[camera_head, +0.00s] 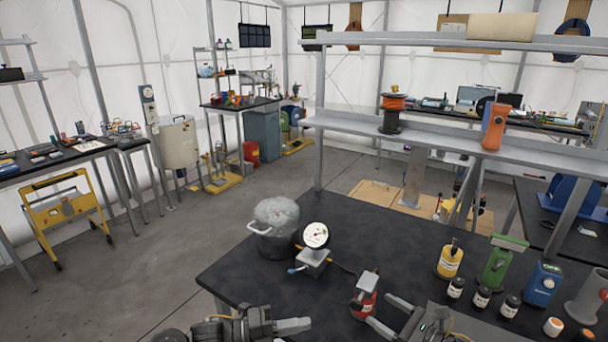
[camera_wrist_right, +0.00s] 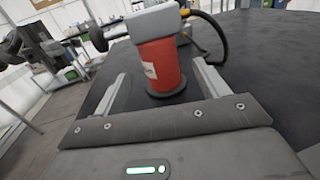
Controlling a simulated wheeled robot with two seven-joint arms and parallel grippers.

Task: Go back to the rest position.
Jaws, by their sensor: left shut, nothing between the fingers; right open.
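My left gripper (camera_head: 306,325) is shut and empty at the bottom of the head view, near the front edge of the black table. My right gripper (camera_head: 379,310) is open over the table, to the right of it. A red can-shaped device with a grey top (camera_head: 364,296) stands upright just ahead of the right gripper's fingers. In the right wrist view the red device (camera_wrist_right: 160,66) shows between and beyond the two spread fingers (camera_wrist_right: 160,80). I cannot tell whether a finger touches it.
A pot (camera_head: 275,240) and a dial gauge (camera_head: 315,236) stand on the black table (camera_head: 370,225) behind. A yellow bottle (camera_head: 450,260), a green device (camera_head: 500,262), a blue device (camera_head: 541,284) and several small dark jars are to the right. A metal shelf (camera_head: 450,140) spans above.

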